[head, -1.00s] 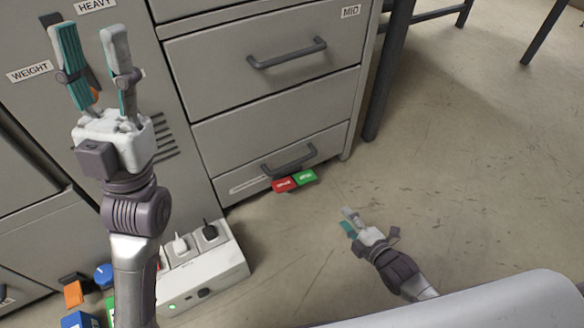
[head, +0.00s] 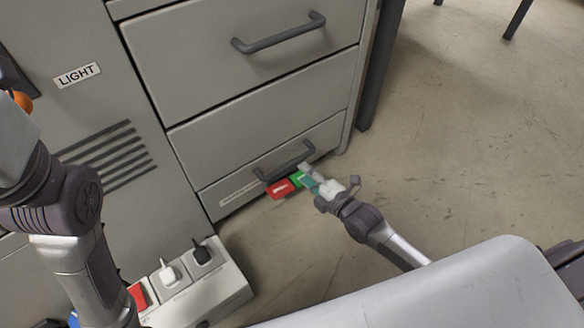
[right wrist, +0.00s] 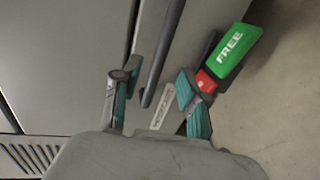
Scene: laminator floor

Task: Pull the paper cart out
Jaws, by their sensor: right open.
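The low grey front panel, likely the paper cart (head: 230,184), sits flush at the bottom of the grey cabinet. It has a dark bar handle (head: 284,161). In the right wrist view the handle (right wrist: 163,55) runs between the two spread fingers of my right gripper (right wrist: 155,82). My right gripper (head: 307,176) is open at the right end of the handle; I cannot tell whether it touches it. A red pedal (head: 280,188) and a green pedal (head: 297,179) marked FREE lie below the handle. My left arm shows at the left, its fingers outside the view.
A larger drawer with a handle (head: 280,34) is above. A dark table leg (head: 378,75) stands to the right of the cabinet. The floor (head: 465,150) at the right is clear.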

